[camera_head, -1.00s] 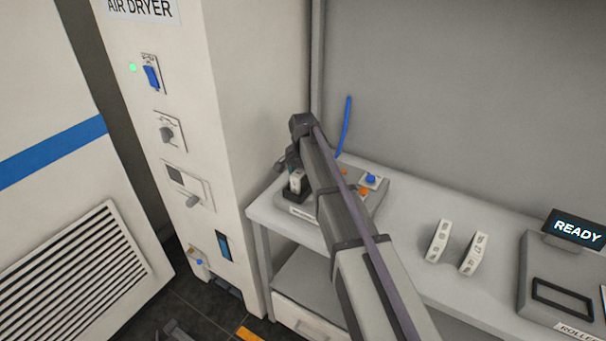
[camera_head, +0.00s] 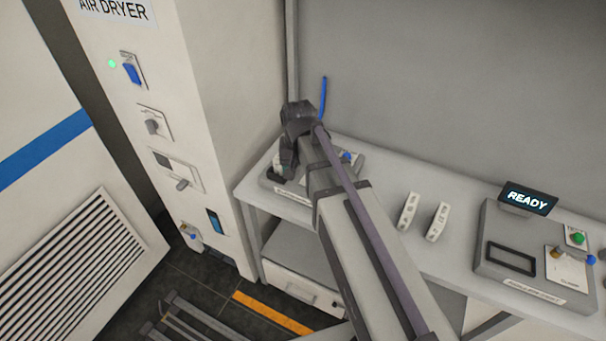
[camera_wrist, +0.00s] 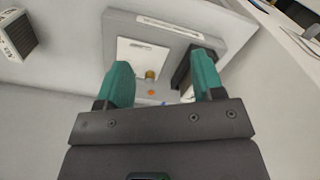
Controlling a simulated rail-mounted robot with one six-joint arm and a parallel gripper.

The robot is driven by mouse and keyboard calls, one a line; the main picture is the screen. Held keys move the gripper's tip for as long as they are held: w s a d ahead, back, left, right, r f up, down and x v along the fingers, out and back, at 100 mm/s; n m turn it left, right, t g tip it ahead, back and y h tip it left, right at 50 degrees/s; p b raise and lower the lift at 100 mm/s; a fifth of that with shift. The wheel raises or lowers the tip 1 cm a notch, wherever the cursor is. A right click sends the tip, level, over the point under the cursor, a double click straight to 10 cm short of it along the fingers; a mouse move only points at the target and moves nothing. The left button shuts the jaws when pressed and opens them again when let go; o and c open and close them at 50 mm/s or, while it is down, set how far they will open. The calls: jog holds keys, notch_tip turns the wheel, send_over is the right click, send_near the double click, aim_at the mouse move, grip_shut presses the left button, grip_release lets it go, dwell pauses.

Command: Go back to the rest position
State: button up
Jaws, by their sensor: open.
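My gripper is open in the wrist view (camera_wrist: 162,85), with its two teal fingers apart and nothing between them. Beyond the fingers is a grey bench device (camera_wrist: 225,35) with a white plate, a small brass part and an orange dot. In the head view my arm reaches over the bench (camera_head: 385,185), and its wrist end is over the device at the bench's left end. The fingertips are hidden there behind my arm. Most of that device is covered by my arm; a blue knob (camera_head: 346,156) shows beside it.
The air dryer cabinet (camera_head: 180,110) stands close at the left of the bench. Two white switch-like pieces (camera_head: 408,211) lie mid-bench. A grey device (camera_head: 490,265) with a READY display (camera_head: 528,198) is at the right. A grey wall (camera_head: 450,90) is behind, with a blue tube (camera_head: 323,97) upright.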

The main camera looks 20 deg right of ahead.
jog(key=s+n, duration=0.3)
jog(key=s, duration=0.8)
notch_tip(320, 180, down, 5)
jog(key=b, duration=0.4)
jog(key=shift+r+b, duration=0.15)
jog(key=shift+b, duration=0.2)
jog(key=shift+w, duration=0.1)
jog(key=shift+c, duration=0.2)
